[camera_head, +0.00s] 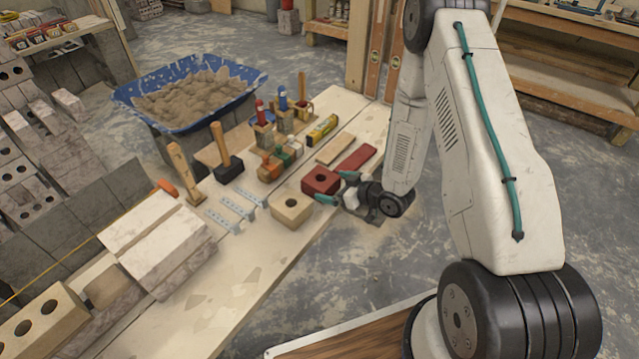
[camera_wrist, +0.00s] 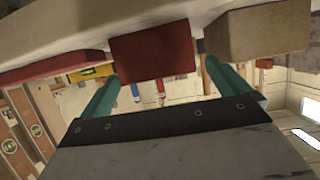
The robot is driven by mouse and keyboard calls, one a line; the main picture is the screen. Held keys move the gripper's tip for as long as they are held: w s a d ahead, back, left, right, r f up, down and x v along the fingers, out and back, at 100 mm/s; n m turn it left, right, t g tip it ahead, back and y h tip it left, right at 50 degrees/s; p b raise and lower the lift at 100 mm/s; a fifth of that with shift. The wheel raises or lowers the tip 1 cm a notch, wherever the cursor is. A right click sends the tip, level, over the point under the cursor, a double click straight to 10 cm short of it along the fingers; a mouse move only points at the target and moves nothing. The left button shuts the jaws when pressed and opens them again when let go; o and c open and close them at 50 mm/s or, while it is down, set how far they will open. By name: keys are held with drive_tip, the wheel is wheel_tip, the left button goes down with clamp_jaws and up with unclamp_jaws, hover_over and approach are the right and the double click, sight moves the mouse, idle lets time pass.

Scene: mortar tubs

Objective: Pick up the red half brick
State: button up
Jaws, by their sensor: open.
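The red half brick (camera_head: 320,181) has a dark hole in its top. It stands near the right edge of the wooden bench (camera_head: 262,256). My gripper (camera_head: 334,188) is at the bench edge with its green-tipped fingers apart, close to the brick's right side. In the wrist view the red half brick (camera_wrist: 153,52) sits ahead of the gap between the two green fingers (camera_wrist: 165,85), and nothing is held. I cannot tell whether a finger touches the brick.
A tan half brick (camera_head: 291,210) stands close by on the near side. A flat red piece (camera_head: 356,159) and a thin wooden piece (camera_head: 335,147) lie beyond. The bench's near part has bare room.

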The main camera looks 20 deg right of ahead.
sight(321, 182)
drive_tip(key=x, duration=0.6)
drive_tip(key=shift+w+d+f, duration=0.1)
drive_tip(key=shift+w+f, duration=0.05)
drive_tip(key=shift+w, duration=0.05)
drive_tip(key=c, duration=1.5)
